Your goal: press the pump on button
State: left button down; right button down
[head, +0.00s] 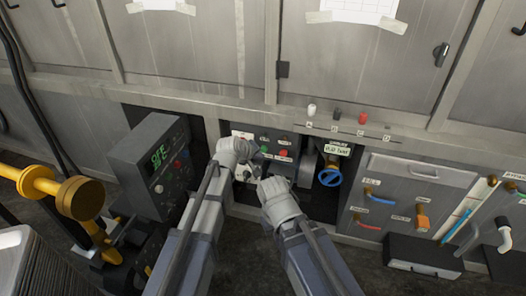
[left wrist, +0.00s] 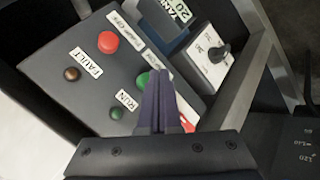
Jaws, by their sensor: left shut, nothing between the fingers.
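The dark control panel (left wrist: 60,85) carries a red button (left wrist: 108,42) and a green button (left wrist: 143,79). A label beside the green one is partly hidden by my fingers. My left gripper (left wrist: 161,74) is shut and empty, its tips over the panel right beside the green button and partly covering it. I cannot tell whether they touch it. In the head view my left gripper (head: 257,153) is at the left side of the panel (head: 284,138). My right gripper (head: 262,178) is just below it; its fingers are too small to read.
A FAULT lamp (left wrist: 71,74) and a green RUN lamp (left wrist: 117,113) are on the panel. A white switch plate (left wrist: 209,58) with a black knob stands beside it. A blue valve wheel (head: 330,177) is to the right, and a grey display box (head: 150,165) to the left.

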pick_arm(q)
jog(key=shift+w, duration=0.15)
jog(key=shift+w+d, duration=0.15)
jog(key=shift+w, duration=0.15)
jog(key=shift+w+d, duration=0.15)
jog(key=shift+w, duration=0.35)
dwell(0.7)
jog(key=shift+s, duration=0.2)
jog(key=shift+s+a, duration=0.3)
jog(key=shift+s, duration=0.45)
jog(key=s, duration=0.1)
jog(key=s+a, duration=0.1)
jog(key=s, duration=0.2)
jog(key=shift+s+a, duration=0.25)
jog(key=shift+s, duration=0.1)
jog(key=shift+s, duration=0.1)
dwell(0.7)
